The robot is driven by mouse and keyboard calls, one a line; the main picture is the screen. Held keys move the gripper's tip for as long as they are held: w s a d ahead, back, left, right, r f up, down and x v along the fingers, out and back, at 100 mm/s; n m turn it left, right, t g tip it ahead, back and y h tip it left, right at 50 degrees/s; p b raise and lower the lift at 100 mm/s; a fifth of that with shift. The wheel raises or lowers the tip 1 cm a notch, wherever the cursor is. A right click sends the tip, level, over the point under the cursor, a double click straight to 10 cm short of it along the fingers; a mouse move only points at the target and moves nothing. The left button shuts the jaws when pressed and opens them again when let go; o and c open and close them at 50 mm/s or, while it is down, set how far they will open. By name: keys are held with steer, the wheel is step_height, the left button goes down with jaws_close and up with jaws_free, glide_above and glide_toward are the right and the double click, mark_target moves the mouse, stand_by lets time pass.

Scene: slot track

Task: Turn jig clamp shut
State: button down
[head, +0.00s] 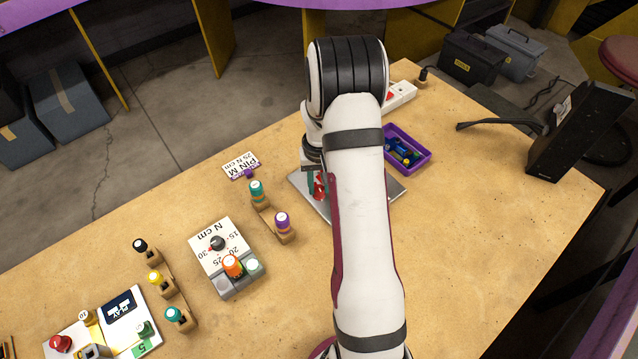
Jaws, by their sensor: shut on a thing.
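The jig is a grey metal plate (394,188) lying on the workbench, and my arm covers much of it. A red clamp part (319,187) shows on the plate's left side, just left of my forearm. My gripper (314,184) points down at this part and is shut on it. The wrist and forearm hide most of the clamp, so how far it is turned cannot be seen.
A purple tray (424,162) with blue and green pieces lies behind right. Left are a wooden holder (270,222) with teal and purple capped tools, a torque dial box (213,243) and a label card (241,164). A black box (578,130) stands far right. The front right bench is clear.

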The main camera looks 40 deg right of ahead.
steer(key=m, duration=0.7)
steer(key=shift+d, duration=0.1)
steer(key=m, duration=0.3)
steer(key=shift+s+m, duration=0.1)
steer(key=shift+m, duration=2.1)
steer(key=c, duration=0.6)
jaws_free()
step_height(320, 180, up, 16)
steer(key=shift+f, duration=0.1)
